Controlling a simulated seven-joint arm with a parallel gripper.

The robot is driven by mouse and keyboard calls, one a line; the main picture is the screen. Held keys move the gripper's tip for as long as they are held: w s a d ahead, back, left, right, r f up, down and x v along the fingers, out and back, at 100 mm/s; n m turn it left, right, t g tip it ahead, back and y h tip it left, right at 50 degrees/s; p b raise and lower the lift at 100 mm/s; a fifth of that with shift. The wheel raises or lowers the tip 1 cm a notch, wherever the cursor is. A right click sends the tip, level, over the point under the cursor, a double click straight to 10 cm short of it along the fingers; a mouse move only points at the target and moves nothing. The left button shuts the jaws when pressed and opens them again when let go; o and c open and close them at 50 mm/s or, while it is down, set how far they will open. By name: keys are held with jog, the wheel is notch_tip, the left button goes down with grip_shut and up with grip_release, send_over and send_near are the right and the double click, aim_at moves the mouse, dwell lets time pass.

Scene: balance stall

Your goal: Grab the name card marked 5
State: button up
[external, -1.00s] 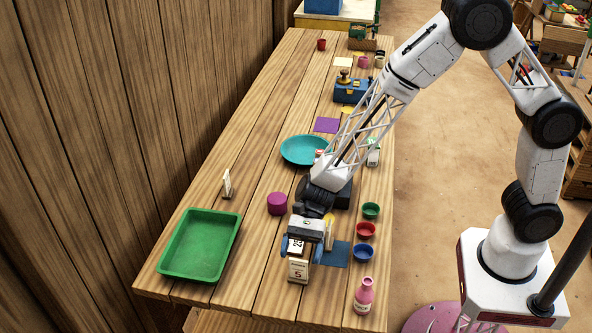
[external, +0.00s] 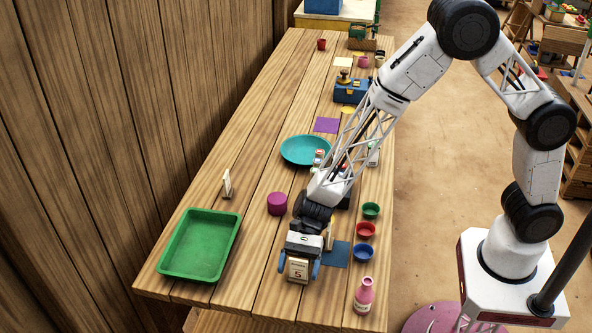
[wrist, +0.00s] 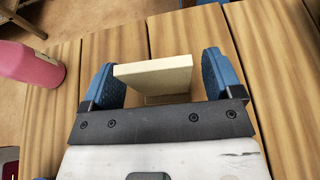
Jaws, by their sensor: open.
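The name card marked 5 (external: 298,269) stands upright near the front end of the wooden table. It is cream with a red 5 on its face. My gripper (external: 299,266) is open, with its two blue fingers on either side of the card. In the wrist view the card (wrist: 155,75) shows as a pale slab between the open fingers of my gripper (wrist: 162,80). Gaps show between the card and both fingers, wider on the right. Another pale upright card (external: 328,237) is partly hidden behind my gripper.
A pink bottle (external: 364,296) stands to the right, with blue (external: 363,253), red (external: 365,230) and green (external: 371,211) bowls behind it. A green tray (external: 232,246) lies to the left, and a magenta cylinder (external: 277,204) stands behind. Bare table lies between tray and card.

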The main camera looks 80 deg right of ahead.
jog(key=c, duration=1.1)
jog(key=shift+r, duration=0.15)
jog(key=shift+r, duration=4.85)
